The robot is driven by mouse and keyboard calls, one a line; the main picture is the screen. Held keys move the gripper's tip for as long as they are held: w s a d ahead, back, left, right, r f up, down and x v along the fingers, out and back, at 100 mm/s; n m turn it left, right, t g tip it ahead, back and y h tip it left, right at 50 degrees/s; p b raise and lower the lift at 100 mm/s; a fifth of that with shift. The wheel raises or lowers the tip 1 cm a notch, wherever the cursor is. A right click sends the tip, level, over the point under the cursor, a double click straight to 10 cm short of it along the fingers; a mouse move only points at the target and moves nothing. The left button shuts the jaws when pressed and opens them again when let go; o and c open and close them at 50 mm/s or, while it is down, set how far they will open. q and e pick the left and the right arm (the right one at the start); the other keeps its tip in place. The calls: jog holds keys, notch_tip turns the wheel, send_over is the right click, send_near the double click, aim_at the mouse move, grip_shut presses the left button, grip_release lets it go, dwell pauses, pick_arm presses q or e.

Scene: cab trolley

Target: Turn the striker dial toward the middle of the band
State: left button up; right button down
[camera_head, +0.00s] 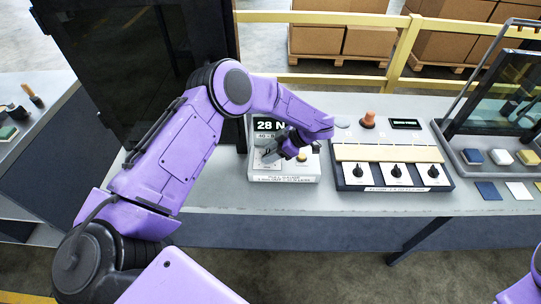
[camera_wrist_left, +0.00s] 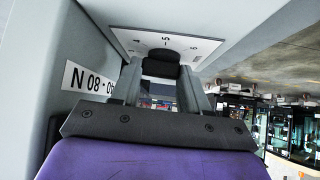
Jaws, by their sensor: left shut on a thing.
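The pale gauge box (camera_head: 285,178) stands on the bench, and its display (camera_head: 268,124) reads 28 N. A label under the display is partly hidden by my left arm. In the left wrist view the label (camera_wrist_left: 88,80) is upside down and seems to read 40 - 80 N. My left gripper (camera_head: 271,155) is down at the gauge box. In the left wrist view its two fingers are shut on a black dial (camera_wrist_left: 161,58) in front of a white scale plate (camera_wrist_left: 172,43) with numbers. The dial's pointer is hidden. My right gripper is out of view.
A panel with three black knobs (camera_head: 396,171) and a tan strip stands right of the gauge box. A grey tray (camera_head: 470,160) with coloured blocks is farther right. A dark door-like panel (camera_head: 140,60) stands behind my left arm.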

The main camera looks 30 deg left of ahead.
pick_arm(q)
jog(key=shift+n+g+b, duration=0.35)
jog(key=shift+n+g, duration=0.05)
jog(key=shift+n, duration=0.2)
jog(key=shift+h, duration=0.3)
jog(key=o, duration=1.1)
jog(key=shift+c, duration=0.2)
jog(key=b+v, duration=0.3)
jog(key=v, duration=0.7)
jog(key=shift+w+r, duration=0.2)
jog(key=shift+d, duration=0.1)
